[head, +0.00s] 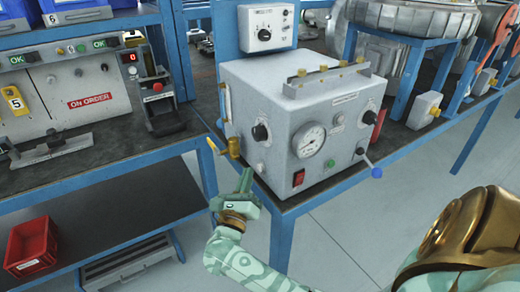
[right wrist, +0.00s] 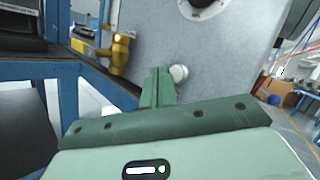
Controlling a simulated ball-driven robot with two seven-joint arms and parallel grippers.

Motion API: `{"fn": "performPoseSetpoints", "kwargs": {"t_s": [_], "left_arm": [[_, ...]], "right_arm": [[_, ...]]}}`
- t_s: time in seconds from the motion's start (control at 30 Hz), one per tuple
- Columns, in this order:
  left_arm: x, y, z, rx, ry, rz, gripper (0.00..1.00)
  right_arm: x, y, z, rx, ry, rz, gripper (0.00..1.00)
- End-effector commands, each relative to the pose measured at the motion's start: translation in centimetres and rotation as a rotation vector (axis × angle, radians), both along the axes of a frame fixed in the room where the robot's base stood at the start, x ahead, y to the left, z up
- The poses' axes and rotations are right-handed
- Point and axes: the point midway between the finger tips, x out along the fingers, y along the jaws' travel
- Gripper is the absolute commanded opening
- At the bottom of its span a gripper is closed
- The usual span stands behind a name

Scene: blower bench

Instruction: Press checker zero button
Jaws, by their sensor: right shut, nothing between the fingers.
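The checker (head: 283,120) is a grey box on the blue-framed bench, with a round gauge (head: 308,141), black knobs and a small green button (head: 329,163) on its front. A small pale round button sits low on its left side face; in the right wrist view this button (right wrist: 179,73) is just right of my fingertips. I cannot read a zero label on it. My right gripper (head: 246,178) is shut and empty, its fingers pointing at that side face; it also shows in the right wrist view (right wrist: 159,84). I cannot tell whether the fingertips touch the box. My left gripper is not in view.
A brass valve (head: 234,147) with a yellow handle projects left of the fingers. A blue-knobbed lever (head: 376,172) sticks out from the front. A red switch (head: 298,177) is at the lower front corner. A red bin (head: 32,247) is at lower left.

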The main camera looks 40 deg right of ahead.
Motion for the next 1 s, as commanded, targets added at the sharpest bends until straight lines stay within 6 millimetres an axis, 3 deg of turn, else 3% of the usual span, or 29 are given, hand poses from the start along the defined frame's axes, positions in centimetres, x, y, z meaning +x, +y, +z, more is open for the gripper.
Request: {"fn": "performPoseSetpoints", "kwargs": {"t_s": [1.0], "left_arm": [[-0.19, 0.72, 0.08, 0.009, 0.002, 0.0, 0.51]], "right_arm": [[-0.05, -0.16, -0.03, 0.0, 0.0, 0.0, 0.0]]}}
